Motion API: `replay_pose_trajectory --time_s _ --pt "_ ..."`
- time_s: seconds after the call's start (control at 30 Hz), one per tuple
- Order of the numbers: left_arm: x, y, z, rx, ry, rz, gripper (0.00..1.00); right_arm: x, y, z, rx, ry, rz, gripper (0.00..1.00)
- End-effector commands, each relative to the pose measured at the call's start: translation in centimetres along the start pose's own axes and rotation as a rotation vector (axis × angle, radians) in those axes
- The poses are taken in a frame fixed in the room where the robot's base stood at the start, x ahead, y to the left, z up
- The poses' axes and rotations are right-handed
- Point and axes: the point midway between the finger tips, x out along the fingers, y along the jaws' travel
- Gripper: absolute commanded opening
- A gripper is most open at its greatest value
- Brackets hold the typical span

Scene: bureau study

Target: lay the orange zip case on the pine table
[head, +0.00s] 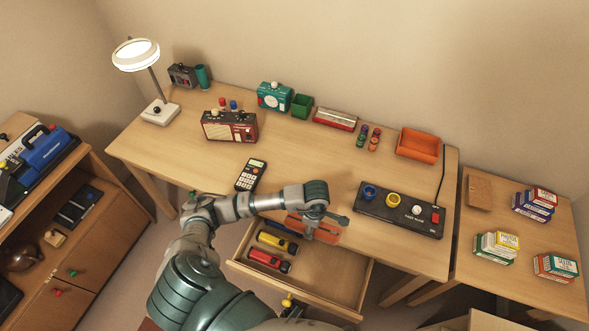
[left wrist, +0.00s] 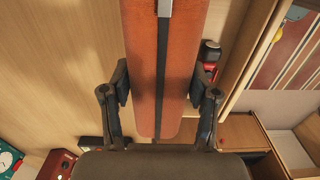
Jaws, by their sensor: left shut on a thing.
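The orange zip case (head: 298,226) is held over the open drawer, by the front edge of the long pale wooden table (head: 300,150). My left gripper (head: 318,226) is shut on it and partly covers it. In the left wrist view the orange case (left wrist: 178,60) stands lengthwise between both fingers of my left gripper (left wrist: 160,95), with a dark zip strip along its middle. A smaller pale wooden table (head: 508,258) stands at the right. I cannot tell from looks which table is the pine one. My right gripper is not in view.
The open drawer (head: 335,282) holds yellow (head: 278,242) and red (head: 268,261) torches. A black control panel (head: 400,209) and a calculator (head: 251,174) lie near the case. The small table carries several boxes (head: 497,245) and a brown pad (head: 479,192). The long table's middle is clear.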

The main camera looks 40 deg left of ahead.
Motion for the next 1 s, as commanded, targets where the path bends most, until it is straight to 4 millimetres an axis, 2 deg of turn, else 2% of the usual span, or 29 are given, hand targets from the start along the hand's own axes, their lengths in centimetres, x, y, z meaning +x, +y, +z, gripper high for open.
replay_pose_trajectory --time_s 0.2,0.3,0.43,0.63,0.87,1.0 --pt "0.7 6.0 -3.2 -0.009 -0.001 -0.001 0.21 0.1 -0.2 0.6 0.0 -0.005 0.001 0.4" --pt "0.9 8.5 -4.3 -0.007 -0.002 -0.001 0.21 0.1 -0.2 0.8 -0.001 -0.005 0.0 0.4" --pt "1.1 10.9 -5.3 -0.004 -0.001 0.0 0.21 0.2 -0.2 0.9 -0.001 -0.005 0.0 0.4" --pt "1.5 12.1 -5.9 0.0 0.002 -0.001 0.21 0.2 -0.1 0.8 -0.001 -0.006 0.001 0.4" --pt "4.6 12.1 -6.2 -0.002 -0.003 -0.003 0.21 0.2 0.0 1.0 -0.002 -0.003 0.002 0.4" --pt "4.9 12.2 -6.3 0.0 -0.003 0.0 0.21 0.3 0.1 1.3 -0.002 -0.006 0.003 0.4"
